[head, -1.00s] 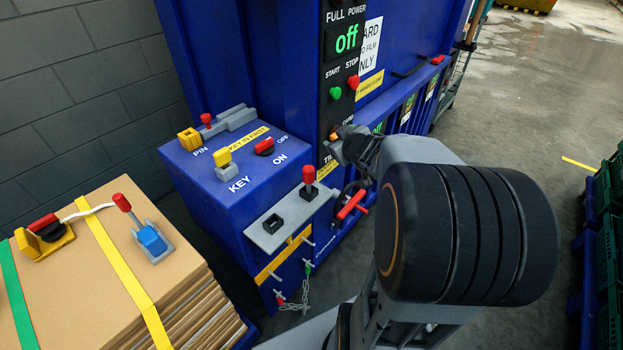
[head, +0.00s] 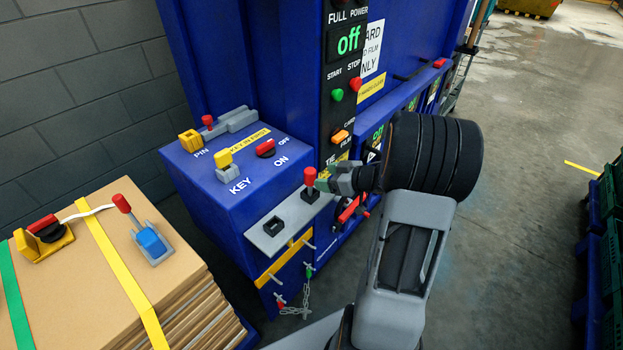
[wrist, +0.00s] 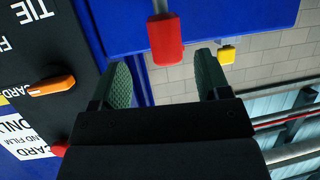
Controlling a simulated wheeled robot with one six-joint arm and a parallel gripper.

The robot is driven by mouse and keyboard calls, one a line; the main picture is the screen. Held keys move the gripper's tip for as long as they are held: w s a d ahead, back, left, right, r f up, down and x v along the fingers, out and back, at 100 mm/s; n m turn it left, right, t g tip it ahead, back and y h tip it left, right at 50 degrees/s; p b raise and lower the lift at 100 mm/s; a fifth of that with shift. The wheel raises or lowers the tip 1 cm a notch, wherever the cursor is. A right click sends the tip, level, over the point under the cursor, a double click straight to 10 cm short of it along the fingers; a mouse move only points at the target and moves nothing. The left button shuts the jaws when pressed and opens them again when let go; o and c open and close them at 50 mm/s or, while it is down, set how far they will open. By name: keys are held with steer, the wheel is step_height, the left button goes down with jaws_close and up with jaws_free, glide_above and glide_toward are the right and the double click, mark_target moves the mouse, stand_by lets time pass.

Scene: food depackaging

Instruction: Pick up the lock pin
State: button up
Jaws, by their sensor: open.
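A red-handled pin (head: 310,177) stands upright in a black socket on the grey shelf at the front of the blue box. In the wrist view its red handle (wrist: 165,40) appears ahead of the gap between my fingertips. My gripper (head: 331,183) is open and empty, just right of that handle in the head view. Both green-padded fingers of my gripper (wrist: 164,75) show apart in the wrist view. A grey bolt (head: 232,121) with a red knob (head: 207,121) lies by the word PIN on the box top. I cannot tell which one is the lock pin.
A yellow-topped key (head: 223,157) and a red switch (head: 266,148) stand on the blue box (head: 225,215). An empty socket (head: 273,225) sits left of the red-handled pin. An orange switch (wrist: 52,86) is beside my gripper.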

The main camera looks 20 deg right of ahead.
mark_target(315, 177)
steer(key=x, duration=0.5)
steer(key=shift+s+a+r+p, duration=0.15)
steer(key=shift+a+r+p, duration=0.05)
steer(key=shift+a+p, duration=0.1)
steer(key=shift+w+a+f, duration=0.25)
steer(key=shift+w+a, duration=0.05)
steer(key=shift+w, duration=0.2)
steer(key=c, duration=1.1)
steer(key=shift+r, duration=0.15)
